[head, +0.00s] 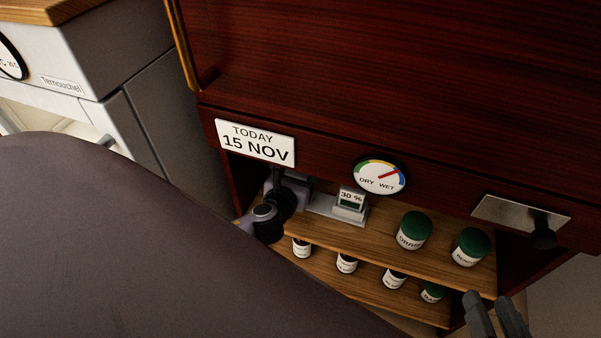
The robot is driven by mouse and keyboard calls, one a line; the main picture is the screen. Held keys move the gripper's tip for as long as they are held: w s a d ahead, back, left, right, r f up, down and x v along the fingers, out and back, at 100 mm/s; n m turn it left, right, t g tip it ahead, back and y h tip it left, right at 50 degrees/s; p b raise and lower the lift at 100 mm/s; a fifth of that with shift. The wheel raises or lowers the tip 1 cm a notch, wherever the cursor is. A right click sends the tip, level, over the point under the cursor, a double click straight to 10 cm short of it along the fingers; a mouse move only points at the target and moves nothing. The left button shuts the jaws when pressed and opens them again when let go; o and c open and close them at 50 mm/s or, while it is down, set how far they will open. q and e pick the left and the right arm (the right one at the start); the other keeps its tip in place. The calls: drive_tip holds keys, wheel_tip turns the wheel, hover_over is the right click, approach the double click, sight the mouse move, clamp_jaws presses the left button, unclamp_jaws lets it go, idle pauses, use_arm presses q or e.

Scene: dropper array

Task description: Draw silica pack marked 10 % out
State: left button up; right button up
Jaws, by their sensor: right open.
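A small white block marked "30 %" (350,205), with a dark green window, stands on a light metal plate on the upper shelf of a dark red wooden cabinet. No pack marked 10 % can be made out in the head view. My right gripper (496,314) is at the lower right, open, with nothing seen between its fingers. It is below and to the right of the shelf jars, apart from the marked block. My left gripper is not in view.
A dark camera-like object (268,218) is left of the block. Green-lidded jars (414,231) stand on the upper shelf (375,240), with several jars below. A DRY/WET dial (379,176), date sign (255,143) and metal plate (500,213) are above. A large dark shape hides the lower left.

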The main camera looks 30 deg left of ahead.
use_arm(q)
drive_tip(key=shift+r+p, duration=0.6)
drive_tip(key=shift+p, duration=0.15)
use_arm(e)
drive_tip(key=shift+r, duration=0.8)
